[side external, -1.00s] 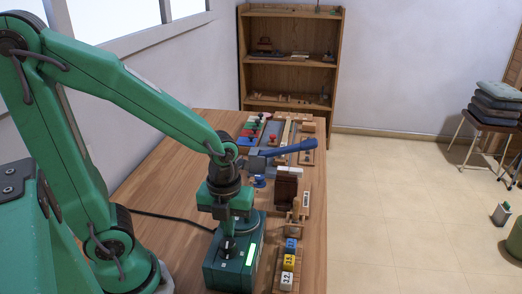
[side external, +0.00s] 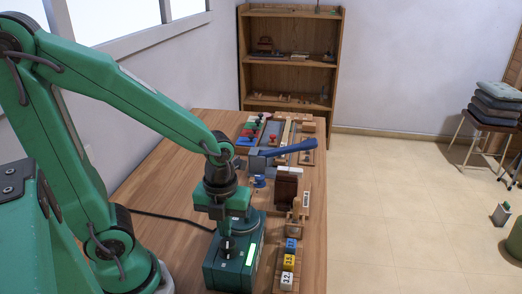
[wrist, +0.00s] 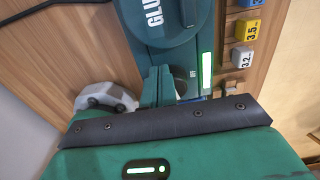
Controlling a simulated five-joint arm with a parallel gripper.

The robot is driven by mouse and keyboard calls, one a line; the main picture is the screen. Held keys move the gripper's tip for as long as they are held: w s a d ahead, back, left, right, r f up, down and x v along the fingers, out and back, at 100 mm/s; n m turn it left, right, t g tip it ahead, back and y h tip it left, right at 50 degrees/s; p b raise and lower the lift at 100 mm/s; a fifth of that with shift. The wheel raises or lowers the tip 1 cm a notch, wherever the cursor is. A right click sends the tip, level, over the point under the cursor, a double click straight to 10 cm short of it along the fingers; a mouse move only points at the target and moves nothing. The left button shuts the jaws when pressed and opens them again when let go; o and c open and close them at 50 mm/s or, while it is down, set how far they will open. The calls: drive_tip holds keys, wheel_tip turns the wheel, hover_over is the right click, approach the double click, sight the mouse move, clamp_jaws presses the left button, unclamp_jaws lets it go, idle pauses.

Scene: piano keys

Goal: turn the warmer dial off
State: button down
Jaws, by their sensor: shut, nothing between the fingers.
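The green glue warmer (side external: 222,275) stands on the near part of the bench, and a pale green strip on it is lit. In the wrist view its round lid (wrist: 160,35) carries white "GLU" lettering, and the lit strip (wrist: 207,70) is at its right. My gripper (side external: 226,250) points down over the warmer in the side view. In the wrist view my gripper (wrist: 158,82) is shut and empty, its fingers at the warmer's near edge. I cannot tell whether the fingers touch the warmer.
Numbered blue, yellow and white blocks (side external: 289,262) stand in a wooden strip right of the warmer. A blue-handled tool (side external: 288,148) and a brown block (side external: 286,188) are farther back. A black cable (side external: 170,217) crosses the bench.

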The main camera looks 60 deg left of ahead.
drive_tip(key=shift+w+a, duration=0.15)
drive_tip(key=shift+a, duration=0.2)
drive_tip(key=shift+r, duration=0.15)
drive_tip(key=shift+r, duration=2.85)
drive_tip(key=shift+d, duration=0.1)
drive_tip(key=shift+w+d+r, duration=0.25)
drive_tip(key=shift+w+d, duration=0.2)
drive_tip(key=shift+d, duration=0.1)
drive_tip(key=shift+w+d+r, duration=0.25)
drive_tip(key=shift+w+d, duration=0.15)
drive_tip(key=shift+d, duration=0.15)
drive_tip(key=shift+f, duration=0.15)
drive_tip(key=shift+f, duration=3.4)
drive_tip(key=shift+s, duration=0.15)
